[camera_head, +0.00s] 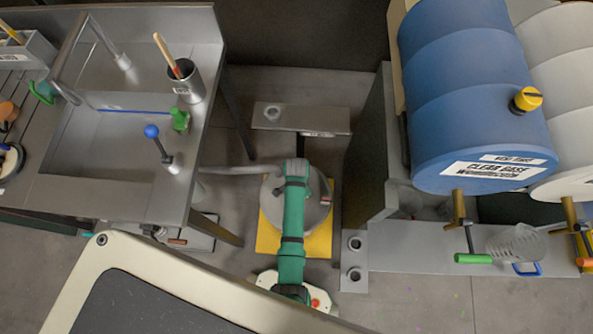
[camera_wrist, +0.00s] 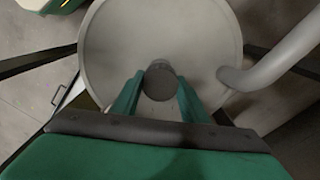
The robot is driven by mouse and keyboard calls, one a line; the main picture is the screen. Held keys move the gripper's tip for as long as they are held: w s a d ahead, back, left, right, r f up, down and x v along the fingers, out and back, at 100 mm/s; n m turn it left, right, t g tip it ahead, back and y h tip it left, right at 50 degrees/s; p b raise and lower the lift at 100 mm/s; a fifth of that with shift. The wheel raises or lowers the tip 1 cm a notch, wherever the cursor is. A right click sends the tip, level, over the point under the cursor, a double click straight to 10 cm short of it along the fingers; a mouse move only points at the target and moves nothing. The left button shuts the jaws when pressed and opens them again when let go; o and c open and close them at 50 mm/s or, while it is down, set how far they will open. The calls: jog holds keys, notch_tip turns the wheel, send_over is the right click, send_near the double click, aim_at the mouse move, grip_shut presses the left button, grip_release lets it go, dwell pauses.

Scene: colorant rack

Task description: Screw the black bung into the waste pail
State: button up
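The waste pail (camera_head: 275,217) is a round grey pail standing on a yellow square at floor level, partly covered by my green arm in the head view. Its pale round top (camera_wrist: 115,45) fills the middle of the wrist view. The black bung (camera_wrist: 159,83) shows as a dark grey disc near the middle of that top. My gripper (camera_wrist: 160,82) has its two green fingers on either side of the bung, with the tips against it. The pail's opening is hidden under the bung, so I cannot tell how far in it sits. In the head view the bung is hidden.
A grey pipe (camera_wrist: 275,60) reaches over the pail's rim from the sink bench (camera_head: 185,205) side. A metal stand (camera_head: 300,118) is behind the pail. A bench with a blue drum (camera_head: 475,95) is at the right. Bare floor lies around the yellow base (camera_head: 318,243).

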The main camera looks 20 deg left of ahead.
jog(key=m, duration=0.6)
jog(key=shift+s+d+f+m, duration=0.1)
jog(key=shift+f+m, duration=0.05)
jog(key=shift+m, duration=0.25)
jog(key=m, duration=0.7)
jog(key=o, duration=1)
jog(key=n, duration=0.3)
jog(key=shift+n, duration=0.4)
jog(key=n, duration=1)
jog(key=shift+w, duration=0.25)
